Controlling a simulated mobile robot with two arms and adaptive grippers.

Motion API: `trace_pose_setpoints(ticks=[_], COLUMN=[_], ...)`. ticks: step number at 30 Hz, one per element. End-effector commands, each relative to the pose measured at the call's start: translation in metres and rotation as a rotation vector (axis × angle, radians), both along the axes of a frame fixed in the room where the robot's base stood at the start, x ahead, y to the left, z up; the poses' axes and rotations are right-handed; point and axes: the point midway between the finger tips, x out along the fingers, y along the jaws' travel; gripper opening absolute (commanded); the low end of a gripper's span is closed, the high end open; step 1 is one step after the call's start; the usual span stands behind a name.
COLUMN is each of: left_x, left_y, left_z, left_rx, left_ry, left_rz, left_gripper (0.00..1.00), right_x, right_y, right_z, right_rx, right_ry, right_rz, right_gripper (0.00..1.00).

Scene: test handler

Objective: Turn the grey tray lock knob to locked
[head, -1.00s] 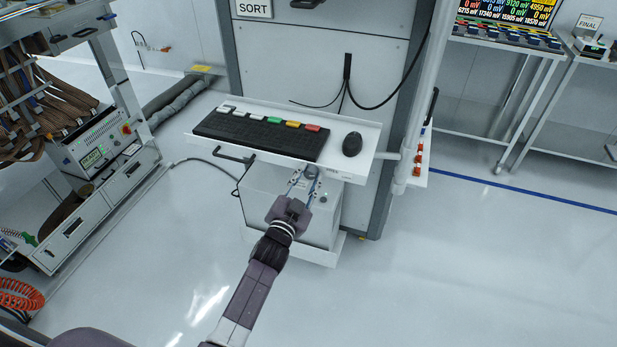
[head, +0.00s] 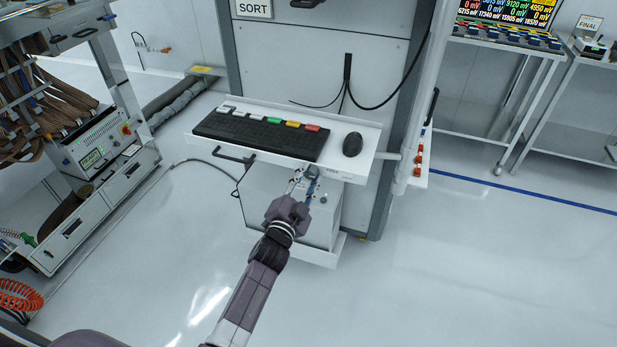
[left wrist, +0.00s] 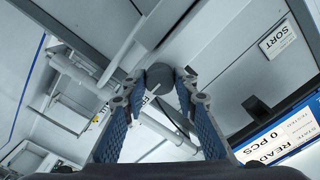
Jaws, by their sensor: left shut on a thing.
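The grey tray lock knob (head: 313,171) sits on the front edge of the white keyboard tray (head: 362,166), at its underside to the right of the middle. In the left wrist view the knob (left wrist: 160,75) is a round grey disc with a pale index line on its face. My left gripper (head: 304,184) reaches up to the tray front from below, shut on the knob. In the left wrist view its blue-padded fingers (left wrist: 161,88) stand one on each side of it. The lock's marking is too small to read. My right gripper is in neither view.
A black keyboard (head: 255,138) and a mouse (head: 352,144) lie on the tray. A black handle (head: 234,156) projects at the tray's front left. A grey box (head: 262,200) stands below. The floor at right is clear.

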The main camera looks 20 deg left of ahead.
Motion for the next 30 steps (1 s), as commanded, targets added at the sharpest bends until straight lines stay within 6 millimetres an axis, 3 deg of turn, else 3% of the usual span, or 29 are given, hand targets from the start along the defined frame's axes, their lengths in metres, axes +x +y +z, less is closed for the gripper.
trace_pose_setpoints(ticks=[3, 4, 9, 20, 30], left_x=[0.0, 0.0, 0.0, -0.005, -0.062], left_y=[0.0, 0.0, 0.0, 0.0, 0.002], left_z=[0.0, 0.0, 0.0, -0.001, -0.002], left_rx=[0.003, 0.003, 0.002, 0.001, 0.001], left_ry=[0.001, 0.001, 0.001, 0.001, 0.004], left_rz=[-0.001, -0.001, -0.001, 0.0, -0.001], left_gripper=[0.03, 0.28, 0.45, 0.45, 0.45], right_x=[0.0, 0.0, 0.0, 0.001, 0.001], right_y=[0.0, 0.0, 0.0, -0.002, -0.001], right_z=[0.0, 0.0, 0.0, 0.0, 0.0], right_rx=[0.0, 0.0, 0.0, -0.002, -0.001], right_ry=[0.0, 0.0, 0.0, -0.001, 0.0], right_rz=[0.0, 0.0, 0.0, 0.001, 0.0], right_gripper=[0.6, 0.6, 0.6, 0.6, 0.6])
